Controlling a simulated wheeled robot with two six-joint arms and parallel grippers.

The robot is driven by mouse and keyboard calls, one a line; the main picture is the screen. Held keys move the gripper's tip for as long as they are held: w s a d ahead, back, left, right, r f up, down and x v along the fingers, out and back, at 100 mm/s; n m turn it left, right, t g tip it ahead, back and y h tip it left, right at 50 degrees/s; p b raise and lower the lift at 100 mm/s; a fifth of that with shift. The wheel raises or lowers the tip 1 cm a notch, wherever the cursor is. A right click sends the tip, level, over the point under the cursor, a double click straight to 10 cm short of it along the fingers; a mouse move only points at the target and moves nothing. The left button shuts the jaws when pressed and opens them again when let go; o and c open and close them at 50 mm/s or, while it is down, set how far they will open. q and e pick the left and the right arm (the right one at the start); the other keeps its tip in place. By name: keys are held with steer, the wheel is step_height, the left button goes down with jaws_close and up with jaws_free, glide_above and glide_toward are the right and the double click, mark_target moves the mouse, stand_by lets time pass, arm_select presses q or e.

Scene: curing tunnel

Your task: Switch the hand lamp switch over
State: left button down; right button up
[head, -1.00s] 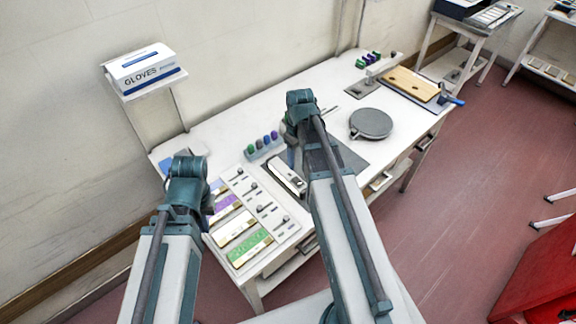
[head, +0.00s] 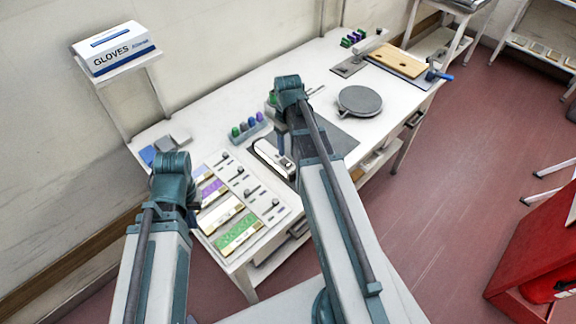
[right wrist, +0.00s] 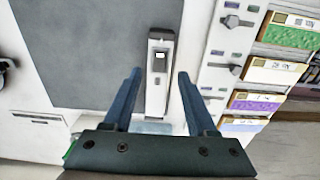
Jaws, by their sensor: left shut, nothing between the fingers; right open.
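The hand lamp, a slim white and grey bar (right wrist: 158,95), lies at the edge of a dark grey mat (right wrist: 95,50). It has a dark recess with a small bright white patch near its far end; I cannot tell the switch's position. In the head view the lamp (head: 268,157) lies left of my right arm. My right gripper (right wrist: 159,76) is open in the right wrist view, a finger on each side of the lamp, apart from it. My left gripper (head: 193,213) is shut and empty, mostly hidden by its arm, beside the slider panel.
A panel (head: 270,207) with several sliders and coloured labels stands beside the lamp. A holder (head: 250,131) with coloured pegs is behind it. A round grey plate (head: 360,101) and a wooden board (head: 398,60) lie further right. A glove box (head: 115,48) stands on a raised shelf.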

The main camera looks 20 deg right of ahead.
mark_target(288, 164)
arm_select(q)
step_height(288, 164, down, 8)
steer(key=b, duration=0.6)
steer(key=shift+r, duration=0.15)
arm_select(e)
step_height(288, 164, down, 8)
steer(key=shift+r, duration=0.15)
steer(key=shift+r, duration=0.1)
jaws_close()
